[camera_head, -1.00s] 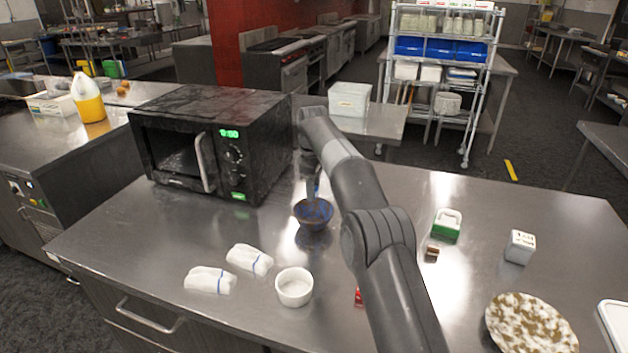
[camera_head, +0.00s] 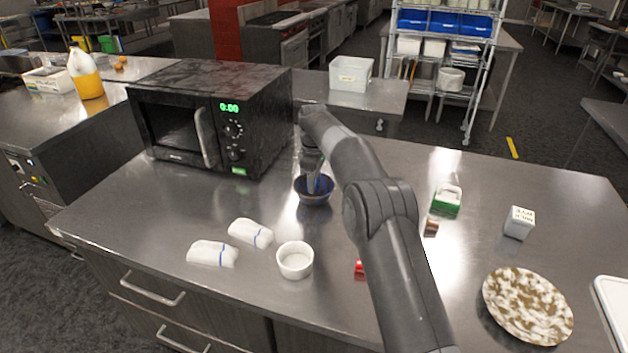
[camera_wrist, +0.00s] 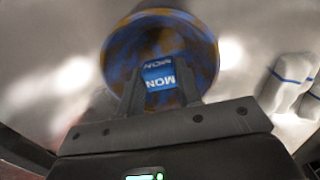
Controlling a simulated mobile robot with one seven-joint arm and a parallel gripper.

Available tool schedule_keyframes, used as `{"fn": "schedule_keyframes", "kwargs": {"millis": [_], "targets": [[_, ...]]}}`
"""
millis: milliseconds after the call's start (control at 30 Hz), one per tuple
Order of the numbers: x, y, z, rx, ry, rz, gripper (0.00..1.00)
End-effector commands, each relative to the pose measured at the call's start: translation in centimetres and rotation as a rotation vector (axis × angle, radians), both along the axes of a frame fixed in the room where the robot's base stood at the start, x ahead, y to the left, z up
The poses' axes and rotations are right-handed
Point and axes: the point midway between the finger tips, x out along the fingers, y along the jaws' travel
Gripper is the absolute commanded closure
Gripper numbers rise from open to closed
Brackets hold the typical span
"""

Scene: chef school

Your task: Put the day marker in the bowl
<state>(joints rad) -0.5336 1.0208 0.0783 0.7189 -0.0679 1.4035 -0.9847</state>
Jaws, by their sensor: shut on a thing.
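The day marker (camera_wrist: 158,74) is a blue block with white "MON" lettering. It sits between the two fingers of my gripper (camera_wrist: 157,88), which is shut on it. The bowl (camera_head: 325,196) is small, round and mottled blue and brown. It stands on the steel counter in front of the microwave. In the wrist view the bowl (camera_wrist: 122,52) surrounds the marker, and my fingertips reach over its opening. In the head view my gripper (camera_head: 313,184) points down at the bowl, and the marker is hidden. I cannot tell whether the marker touches the bowl's bottom.
A black microwave (camera_head: 175,115) stands behind left of the bowl. Two rolled white towels (camera_head: 212,254) and a white ramekin (camera_head: 295,262) lie in front. To the right are a green-and-white item (camera_head: 446,201), a white lettered cube (camera_head: 518,223) and a mottled plate (camera_head: 527,305).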

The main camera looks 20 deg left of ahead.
Motion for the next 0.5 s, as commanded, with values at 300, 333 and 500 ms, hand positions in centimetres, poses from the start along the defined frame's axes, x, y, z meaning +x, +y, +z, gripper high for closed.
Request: {"fn": "schedule_keyframes", "kwargs": {"millis": [300, 333, 500], "targets": [[0.00, 0.00, 0.01, 0.000, 0.000, 0.000, 0.45], [0.00, 0.00, 0.01, 0.000, 0.000, 0.000, 0.43], [0.00, 0.01, 0.02, 0.000, 0.000, 0.000, 0.43]]}}
